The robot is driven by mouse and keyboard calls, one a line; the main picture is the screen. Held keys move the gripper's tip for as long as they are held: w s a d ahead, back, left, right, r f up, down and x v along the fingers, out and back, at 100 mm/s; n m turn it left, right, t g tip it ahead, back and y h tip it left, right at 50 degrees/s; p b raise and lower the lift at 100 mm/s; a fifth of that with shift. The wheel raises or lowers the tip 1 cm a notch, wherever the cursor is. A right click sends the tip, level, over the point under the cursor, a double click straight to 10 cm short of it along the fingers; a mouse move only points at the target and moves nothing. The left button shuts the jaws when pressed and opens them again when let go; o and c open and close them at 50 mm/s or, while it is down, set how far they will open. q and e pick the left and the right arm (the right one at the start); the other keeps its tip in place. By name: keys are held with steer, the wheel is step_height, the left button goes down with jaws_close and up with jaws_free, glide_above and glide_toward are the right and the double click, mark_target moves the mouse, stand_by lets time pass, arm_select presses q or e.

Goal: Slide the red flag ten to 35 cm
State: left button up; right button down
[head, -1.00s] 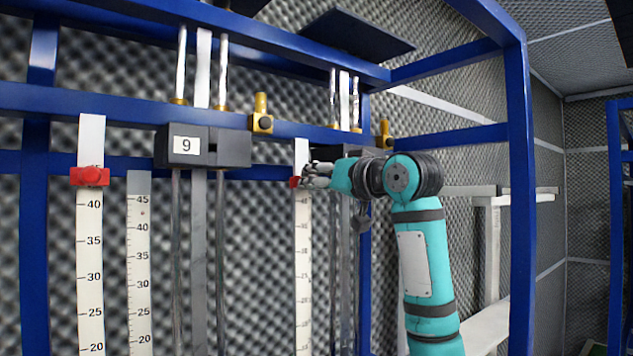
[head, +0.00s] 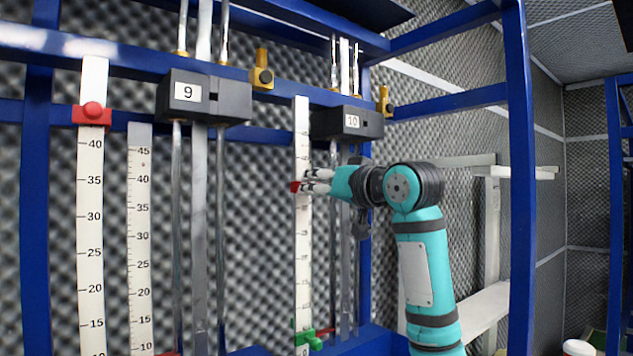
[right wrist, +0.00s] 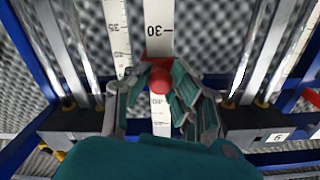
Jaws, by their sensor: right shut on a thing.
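The red flag ten (head: 295,187) sits on the white ruler (head: 303,245) left of the black block labelled 10 (head: 351,121). My right gripper (head: 314,181) reaches it from the right and is shut on its round knob. In the right wrist view, the flag's red knob (right wrist: 161,80) lies between the fingers, and its plate crosses the ruler (right wrist: 158,20) between the 30 and 40 marks. The exact reading edge is hidden by the fingers. My left gripper is not in view.
Another red flag (head: 92,114) sits above the 40 mark on the ruler at the left. Block 9 (head: 205,96) hangs on rods in the middle. A green pointer (head: 305,337) is low on the gripped ruler. Blue frame posts (head: 518,180) stand at the right.

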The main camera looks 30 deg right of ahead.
steer(key=shift+f, duration=0.15)
steer(key=c, duration=1.1)
jaws_free()
steer(key=shift+s, duration=0.1)
steer(key=s+d, duration=0.1)
steer(key=s, duration=1)
steer(key=shift+s, duration=0.35)
